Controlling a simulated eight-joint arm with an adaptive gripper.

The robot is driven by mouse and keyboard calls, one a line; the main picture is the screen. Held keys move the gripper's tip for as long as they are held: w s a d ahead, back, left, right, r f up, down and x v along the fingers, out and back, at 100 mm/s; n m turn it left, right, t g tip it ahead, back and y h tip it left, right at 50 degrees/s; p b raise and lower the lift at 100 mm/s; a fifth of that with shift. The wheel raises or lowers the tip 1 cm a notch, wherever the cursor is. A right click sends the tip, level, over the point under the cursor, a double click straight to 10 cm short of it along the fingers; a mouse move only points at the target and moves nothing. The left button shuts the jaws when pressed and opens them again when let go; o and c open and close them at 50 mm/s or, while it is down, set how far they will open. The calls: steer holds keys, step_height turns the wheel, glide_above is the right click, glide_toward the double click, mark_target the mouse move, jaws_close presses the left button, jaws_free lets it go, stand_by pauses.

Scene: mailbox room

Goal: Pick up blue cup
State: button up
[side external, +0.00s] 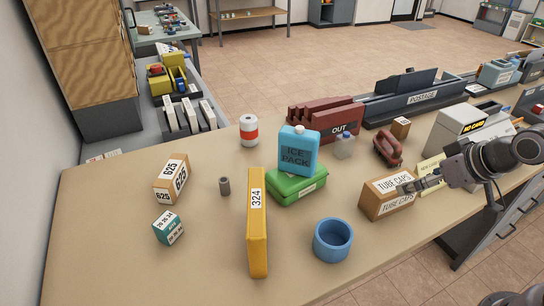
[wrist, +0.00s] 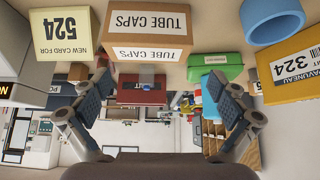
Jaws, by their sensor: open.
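The blue cup (side external: 332,250) stands upright at the front edge of the table, right of the yellow 324 box. It also shows in the upside-down wrist view (wrist: 270,36) at the top right. My gripper (side external: 412,187) is at the right, beside the tube caps box and some way from the cup. In the wrist view its two fingers (wrist: 155,90) are spread wide with nothing held between them. I cannot tell whether a finger touches the tube caps box.
The tube caps box (side external: 385,198) stands between my gripper and the cup. The tall yellow 324 box (side external: 257,225) is left of the cup. A green case (side external: 297,190) and a blue ice pack (side external: 299,150) are behind it. Table around the cup's front is clear.

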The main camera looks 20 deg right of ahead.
steer(key=n+g, duration=0.7)
steer(key=n, duration=1)
glide_above(334, 236)
steer(key=s+a, duration=0.1)
steer(key=a, duration=0.2)
steer(key=f, duration=0.1)
steer(key=shift+s+d+f, duration=0.1)
steer(key=shift+d+f, duration=0.05)
steer(key=shift+f, duration=1.25)
steer(key=shift+s+d+f, duration=0.1)
steer(key=shift+f, duration=1.25)
steer(key=shift+s+d+f, duration=0.1)
steer(key=shift+d+f, duration=0.05)
steer(key=shift+f, duration=1.2)
steer(key=shift+s+d+f, duration=0.1)
steer(key=shift+d+f, duration=0.05)
steer(key=shift+f, duration=1.15)
steer(key=c, duration=1)
